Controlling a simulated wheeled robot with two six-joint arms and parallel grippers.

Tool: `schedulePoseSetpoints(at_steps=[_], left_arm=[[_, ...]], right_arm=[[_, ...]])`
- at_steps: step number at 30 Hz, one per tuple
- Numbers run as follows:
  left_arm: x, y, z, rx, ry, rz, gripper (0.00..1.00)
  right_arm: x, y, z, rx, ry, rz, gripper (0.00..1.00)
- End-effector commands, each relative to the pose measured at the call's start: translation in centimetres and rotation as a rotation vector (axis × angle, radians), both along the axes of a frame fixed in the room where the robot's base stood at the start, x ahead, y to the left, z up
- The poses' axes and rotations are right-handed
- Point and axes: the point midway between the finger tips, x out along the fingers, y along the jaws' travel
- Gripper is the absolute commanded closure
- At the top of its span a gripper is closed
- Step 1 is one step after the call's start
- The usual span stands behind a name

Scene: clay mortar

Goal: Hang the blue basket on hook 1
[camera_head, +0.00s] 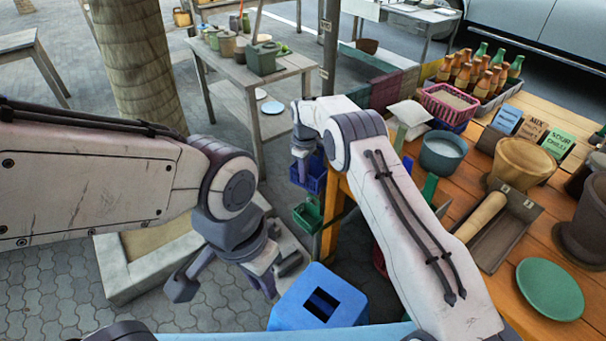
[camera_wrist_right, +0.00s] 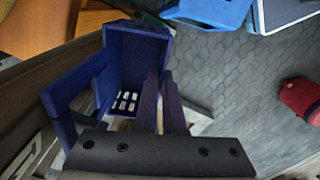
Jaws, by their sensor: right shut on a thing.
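The dark blue basket (camera_head: 314,180) is at the near left end of the orange wooden table, beside its leg. My right gripper (camera_head: 303,158) is over its left side, shut on it. In the right wrist view the basket (camera_wrist_right: 140,50) is open towards the camera, with a slotted panel, and the closed fingers (camera_wrist_right: 163,100) overlap its wall. A blue frame-like part, perhaps its handle, shows at left. My left gripper (camera_head: 224,284) is open and empty above the paving. I cannot make out hook 1 or its number; the arm and basket hide part of the table end.
A green basket (camera_head: 308,213) is just below the blue one. A blue stool (camera_head: 318,300) stands in front. The table holds a pink basket (camera_head: 447,104), a teal bowl (camera_head: 442,152), a mortar (camera_head: 522,162) and a green plate (camera_head: 549,288). A stone trough (camera_head: 150,265) lies left.

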Motion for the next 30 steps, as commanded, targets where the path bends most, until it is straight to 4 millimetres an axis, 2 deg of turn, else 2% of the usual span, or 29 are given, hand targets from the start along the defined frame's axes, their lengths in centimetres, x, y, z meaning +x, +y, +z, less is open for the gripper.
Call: schedulePoseSetpoints(at_steps=[1, 2, 4, 5, 13, 17, 30], left_arm=[[0.0, 0.0, 0.0, 0.000, 0.000, 0.000, 0.80], [0.0, 0.0, 0.0, 0.000, 0.000, 0.000, 0.80], [0.0, 0.0, 0.0, 0.000, 0.000, 0.000, 0.80], [0.0, 0.0, 0.0, 0.000, 0.000, 0.000, 0.80], [0.0, 0.0, 0.0, 0.000, 0.000, 0.000, 0.80], [0.0, 0.0, -0.2, 0.000, 0.000, 0.000, 0.80], [0.0, 0.0, -1.4, 0.000, 0.000, 0.000, 0.80]], right_arm=[[0.7, -1.0, 0.2, -0.011, -0.018, -0.004, 1.00], [0.7, -1.0, 0.2, -0.011, -0.018, -0.004, 0.90], [0.6, -1.0, 0.2, -0.012, -0.019, -0.003, 0.63], [0.6, -1.0, 0.2, -0.012, -0.017, -0.003, 0.59], [0.5, -0.7, 0.2, -0.010, -0.012, -0.001, 0.59], [0.5, -0.6, 1.0, -0.010, -0.014, -0.001, 0.59], [0.4, -0.7, 8.9, -0.011, -0.016, -0.002, 0.59]])
